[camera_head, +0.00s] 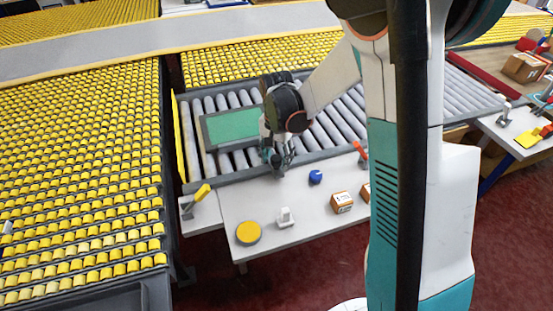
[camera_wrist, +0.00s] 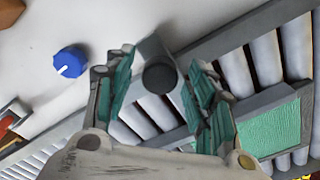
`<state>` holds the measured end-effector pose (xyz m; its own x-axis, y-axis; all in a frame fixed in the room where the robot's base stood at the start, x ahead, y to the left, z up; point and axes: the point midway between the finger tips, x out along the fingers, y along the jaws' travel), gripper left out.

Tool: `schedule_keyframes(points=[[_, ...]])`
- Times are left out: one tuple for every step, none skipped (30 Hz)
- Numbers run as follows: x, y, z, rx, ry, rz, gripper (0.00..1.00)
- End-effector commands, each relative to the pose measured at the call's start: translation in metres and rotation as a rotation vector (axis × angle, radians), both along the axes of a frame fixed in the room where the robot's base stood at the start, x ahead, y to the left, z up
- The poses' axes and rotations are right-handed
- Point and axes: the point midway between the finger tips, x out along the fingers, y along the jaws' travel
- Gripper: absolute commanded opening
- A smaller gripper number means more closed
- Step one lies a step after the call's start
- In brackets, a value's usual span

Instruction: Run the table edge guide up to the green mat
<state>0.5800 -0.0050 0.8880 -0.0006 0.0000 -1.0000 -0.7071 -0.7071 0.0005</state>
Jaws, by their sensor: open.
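The green mat (camera_head: 232,125) lies flat in a grey frame on the roller conveyor; it also shows in the wrist view (camera_wrist: 272,128). A grey block with a dark round knob (camera_wrist: 160,78), which appears to be the table edge guide, stands at the border between the rollers and the white table. It is nearer the table than the mat is. My gripper (camera_head: 278,163) is open over it, with a teal-padded finger on each side of the knob in the wrist view (camera_wrist: 160,88). I cannot tell whether the fingers touch it. My gripper hides most of the guide in the head view.
The white table (camera_head: 300,195) holds a blue knob (camera_head: 316,176), a yellow disc (camera_head: 248,233), a white switch (camera_head: 286,217) and a small carton (camera_head: 342,202). A yellow-handled lever (camera_head: 201,194) stands at the left corner, a red-handled one (camera_head: 360,150) at the right. Bare rollers surround the mat.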

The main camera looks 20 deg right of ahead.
Motion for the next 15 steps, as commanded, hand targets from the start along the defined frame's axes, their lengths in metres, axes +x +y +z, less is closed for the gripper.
schedule_keyframes(points=[[-0.001,0.000,0.009,0.000,0.000,0.000,0.51],[-0.001,0.000,0.014,0.000,0.000,0.000,0.51],[-0.001,0.000,0.022,0.000,0.000,0.000,0.51],[-0.001,0.000,0.028,0.000,0.000,0.000,0.51],[-0.001,0.000,0.035,0.000,0.000,0.000,0.51],[-0.001,0.000,0.043,0.000,0.000,0.000,0.51],[-0.001,0.000,0.049,0.000,0.000,0.000,0.51],[-0.001,0.000,0.056,0.000,0.000,0.000,0.51],[0.000,0.000,0.063,0.000,0.000,0.000,0.51],[0.000,0.000,0.069,0.000,0.000,0.000,0.51],[-0.001,0.000,0.074,0.000,0.000,0.000,0.51],[0.000,0.000,0.081,0.000,0.000,0.000,0.51],[0.000,0.000,0.085,0.000,0.000,0.000,0.51],[0.000,0.000,0.090,0.000,0.000,0.000,0.51],[0.000,0.000,0.094,0.000,0.000,0.000,0.51]])
